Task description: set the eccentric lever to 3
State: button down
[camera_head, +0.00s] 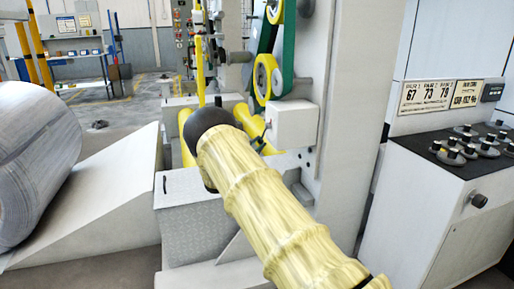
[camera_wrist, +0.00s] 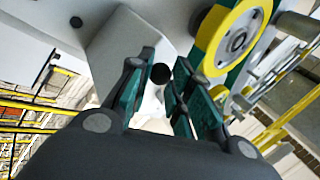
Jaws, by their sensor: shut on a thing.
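In the wrist view my gripper (camera_wrist: 165,62) has its two green-padded fingers on either side of a small round black knob (camera_wrist: 160,74), which I take to be the end of the eccentric lever. The fingers are closed in on the lever near a pale grey-white block (camera_wrist: 122,48). The lever's shaft and any scale with a 3 are not readable, so its setting cannot be told.
A yellow-rimmed wheel (camera_wrist: 232,40) is close beside the right finger; in the head view wheels with a green belt (camera_head: 265,78) stand above a white box (camera_head: 292,125). A large coil (camera_head: 35,165) lies at left by a ramp (camera_head: 105,195). A control desk (camera_head: 440,190) stands right.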

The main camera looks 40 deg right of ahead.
jog(key=c, duration=1.3)
grip_release()
jog(key=shift+o, duration=0.2)
jog(key=v, duration=1.2)
